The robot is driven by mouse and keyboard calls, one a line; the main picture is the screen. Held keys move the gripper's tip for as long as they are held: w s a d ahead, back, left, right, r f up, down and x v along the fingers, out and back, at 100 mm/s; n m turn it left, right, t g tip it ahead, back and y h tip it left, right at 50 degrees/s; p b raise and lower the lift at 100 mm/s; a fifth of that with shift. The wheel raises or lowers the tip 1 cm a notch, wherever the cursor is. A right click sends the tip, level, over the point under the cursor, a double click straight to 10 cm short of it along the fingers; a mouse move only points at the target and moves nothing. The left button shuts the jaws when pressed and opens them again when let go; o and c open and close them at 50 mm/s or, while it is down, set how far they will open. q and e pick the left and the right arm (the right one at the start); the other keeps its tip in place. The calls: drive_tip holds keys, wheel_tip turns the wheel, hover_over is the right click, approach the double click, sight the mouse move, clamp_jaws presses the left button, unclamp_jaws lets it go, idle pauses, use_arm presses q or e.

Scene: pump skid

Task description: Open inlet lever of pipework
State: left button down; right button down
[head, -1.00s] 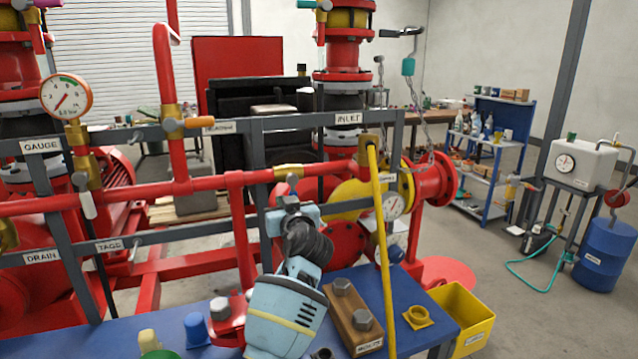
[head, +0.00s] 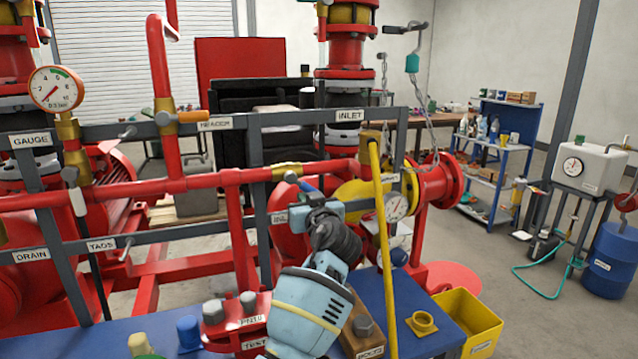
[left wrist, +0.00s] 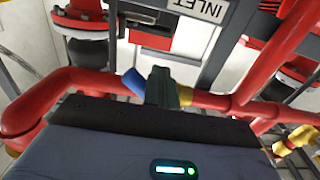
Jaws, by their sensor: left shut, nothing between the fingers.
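The inlet valve (head: 290,177) has a brass body on the red horizontal pipe, below the INLET plate (head: 349,115). Its blue lever grip (head: 308,186) points down and right from the grey hub, at a slant to the pipe. My left gripper (head: 318,203) is just below the grip, shut and empty. In the left wrist view the blue grip (left wrist: 133,82) is just left of the shut fingers (left wrist: 160,86), with the brass valve body (left wrist: 186,95) behind them. I cannot tell whether fingers and grip touch. My right gripper is not in view.
A yellow upright bar (head: 383,240) stands close right of my left gripper. A grey frame (head: 255,160) surrounds the pipes. A blue bench (head: 175,335) carries flanges and bolts below, with a yellow bin (head: 470,325) at right.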

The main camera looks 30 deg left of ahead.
use_arm(q)
drive_tip(key=shift+w+d+r, duration=0.7)
drive_tip(key=shift+w+r, duration=0.05)
drive_tip(key=shift+r, duration=0.15)
drive_tip(key=shift+w+d+r, duration=0.25)
drive_tip(key=shift+w+r, duration=0.05)
drive_tip(key=shift+r, duration=0.4)
drive_tip(key=shift+f+b, duration=0.55)
drive_tip(key=shift+f, duration=0.15)
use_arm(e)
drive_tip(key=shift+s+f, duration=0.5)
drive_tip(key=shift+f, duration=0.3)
use_arm(q)
drive_tip(key=shift+r, duration=0.1)
drive_tip(key=p+v, duration=0.1)
drive_tip(key=v, duration=0.8)
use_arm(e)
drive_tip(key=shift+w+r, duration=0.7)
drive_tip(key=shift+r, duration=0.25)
